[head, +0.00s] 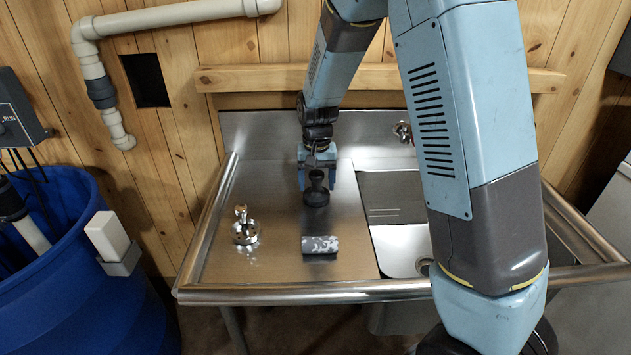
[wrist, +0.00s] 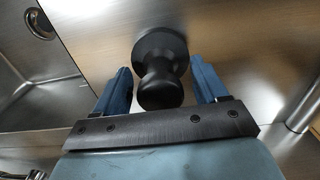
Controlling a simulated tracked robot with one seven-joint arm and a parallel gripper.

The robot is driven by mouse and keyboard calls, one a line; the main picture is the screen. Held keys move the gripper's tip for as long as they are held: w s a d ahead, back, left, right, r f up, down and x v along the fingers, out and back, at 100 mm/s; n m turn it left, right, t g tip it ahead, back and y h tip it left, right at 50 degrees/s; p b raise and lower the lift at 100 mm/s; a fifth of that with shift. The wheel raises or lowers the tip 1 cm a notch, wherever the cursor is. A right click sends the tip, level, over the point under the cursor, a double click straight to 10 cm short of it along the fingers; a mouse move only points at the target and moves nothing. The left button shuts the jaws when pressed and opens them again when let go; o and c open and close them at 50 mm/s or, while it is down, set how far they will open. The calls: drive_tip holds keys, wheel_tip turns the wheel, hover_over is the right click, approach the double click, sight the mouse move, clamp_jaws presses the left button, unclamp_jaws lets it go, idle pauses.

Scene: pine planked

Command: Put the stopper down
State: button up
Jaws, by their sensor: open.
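The black stopper (head: 317,189) stands upright on the steel drainboard (head: 270,262), its wide round base down and its knob up. In the wrist view the stopper (wrist: 160,70) shows between the two blue fingers, with a gap on each side. My gripper (head: 317,180) is open around it and holds nothing. It also shows in the wrist view (wrist: 163,82). Part of the stopper's far side is hidden in both views.
A chrome fitting (head: 244,228) stands left on the drainboard and a grey mottled cylinder (head: 320,245) lies near the front. The sink basin (head: 400,250) opens on the right, partly hidden by my arm. A blue barrel (head: 80,275) stands at left.

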drive_tip(key=shift+r, duration=0.1)
wheel_tip(320, 180, up, 11)
drive_tip(key=shift+r, duration=0.1)
drive_tip(key=shift+d+r, duration=0.1)
drive_tip(key=shift+r, duration=0.4)
drive_tip(key=s+d+r+t+y, duration=0.1)
drive_tip(key=s+d+r+t, duration=0.2)
drive_tip(key=s+d+r, duration=0.8)
drive_tip(key=s+d+t, duration=0.1)
drive_tip(key=s+d, duration=0.2)
drive_tip(key=s, duration=0.4)
drive_tip(key=s+d+r+t+h, duration=0.1)
drive_tip(key=s+d, duration=0.3)
drive_tip(key=s, duration=0.4)
drive_tip(key=shift+t, duration=0.3)
